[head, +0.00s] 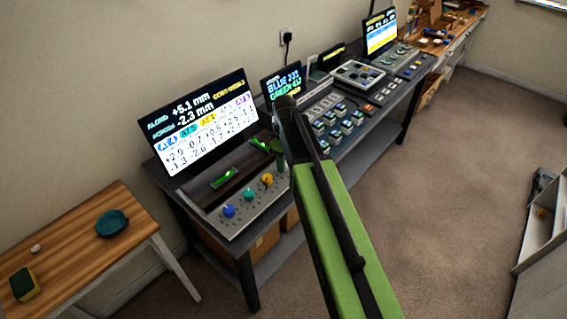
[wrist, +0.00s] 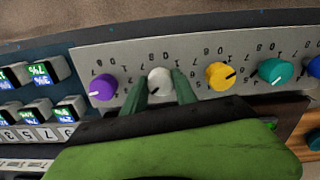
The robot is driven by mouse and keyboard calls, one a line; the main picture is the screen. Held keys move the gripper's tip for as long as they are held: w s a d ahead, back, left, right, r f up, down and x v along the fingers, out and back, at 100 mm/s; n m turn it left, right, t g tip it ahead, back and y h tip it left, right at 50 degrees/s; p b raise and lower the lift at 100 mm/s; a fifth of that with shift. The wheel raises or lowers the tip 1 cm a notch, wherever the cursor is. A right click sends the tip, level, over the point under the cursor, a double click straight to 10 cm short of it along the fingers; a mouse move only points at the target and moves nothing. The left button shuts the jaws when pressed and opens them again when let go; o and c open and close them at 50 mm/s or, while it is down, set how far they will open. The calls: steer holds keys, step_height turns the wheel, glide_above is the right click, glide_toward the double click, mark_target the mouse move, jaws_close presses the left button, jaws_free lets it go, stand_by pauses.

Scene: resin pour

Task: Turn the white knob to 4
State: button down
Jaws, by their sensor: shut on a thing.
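The white knob (wrist: 160,80) sits on a grey panel (wrist: 112,60) in the wrist view, between a purple knob (wrist: 102,88) and a yellow knob (wrist: 221,76). My gripper (wrist: 161,76) has one green finger on each side of the white knob and is shut on it. Numbers ring the knob, but its pointer is too small and partly covered to read. In the head view my arm hides the white knob; the blue knob (head: 229,211), teal knob (head: 249,194) and yellow knob show to its left.
A large screen (head: 203,122) with numbers stands behind the panel on the dark bench. Several small display blocks (head: 330,118) stand to the right of my arm. A wooden table (head: 80,240) with a teal dish (head: 112,223) is at left.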

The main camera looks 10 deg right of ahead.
steer(key=n, duration=0.4)
steer(key=shift+n, duration=0.3)
steer(key=n, duration=0.5)
steer(key=shift+a, duration=0.15)
stand_by(0.3)
steer(key=c, duration=1.1)
jaws_free()
steer(key=shift+o, duration=0.7)
step_height(320, 180, up, 18)
steer(key=p, duration=1.7)
steer(key=shift+f, duration=0.25)
